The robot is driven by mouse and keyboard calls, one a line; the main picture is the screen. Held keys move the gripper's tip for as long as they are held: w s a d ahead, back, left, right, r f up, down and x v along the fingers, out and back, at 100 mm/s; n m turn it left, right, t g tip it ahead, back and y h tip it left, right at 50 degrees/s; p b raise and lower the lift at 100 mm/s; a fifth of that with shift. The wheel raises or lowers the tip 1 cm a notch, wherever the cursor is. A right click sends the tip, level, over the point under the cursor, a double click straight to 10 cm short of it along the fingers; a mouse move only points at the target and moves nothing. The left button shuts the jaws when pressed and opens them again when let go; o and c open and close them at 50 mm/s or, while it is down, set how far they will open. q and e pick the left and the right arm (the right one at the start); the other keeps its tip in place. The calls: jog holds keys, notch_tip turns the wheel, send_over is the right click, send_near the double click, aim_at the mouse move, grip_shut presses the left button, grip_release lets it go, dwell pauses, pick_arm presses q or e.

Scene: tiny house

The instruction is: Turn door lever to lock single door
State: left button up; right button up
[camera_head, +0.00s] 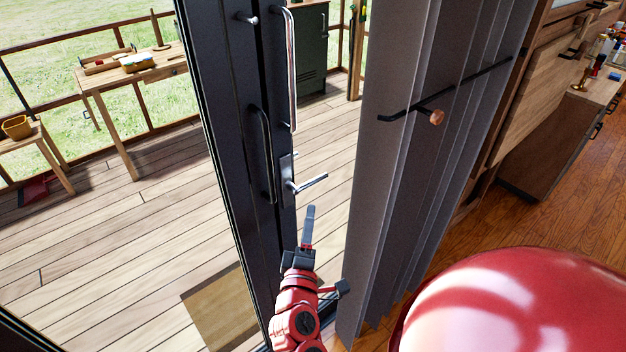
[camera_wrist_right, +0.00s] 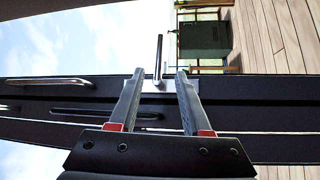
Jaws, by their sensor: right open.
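The door lever (camera_head: 312,184) is silver and sits on a small plate (camera_head: 286,178) on the dark door frame (camera_head: 238,110). It points to the right in the head view. My right gripper (camera_head: 309,210) is just below the lever, with its fingers pointing up toward it. In the right wrist view the lever (camera_wrist_right: 158,58) shows between the two open fingertips (camera_wrist_right: 160,73), seemingly beyond them. Nothing is held, and I cannot tell whether a finger touches the lever. My left gripper is not in view.
Long pull handles (camera_head: 291,70) and (camera_head: 262,150) stand on the door frames. Grey folded panels (camera_head: 400,170) with a black bar and a wooden knob (camera_head: 437,117) stand to the right. A wooden deck with a table (camera_head: 150,72) lies outside.

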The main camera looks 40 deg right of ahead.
aim_at(314, 179)
jog(key=shift+p+x, duration=1.7)
jog(key=shift+x, duration=4.25)
jog(key=shift+c, duration=0.2)
grip_shut()
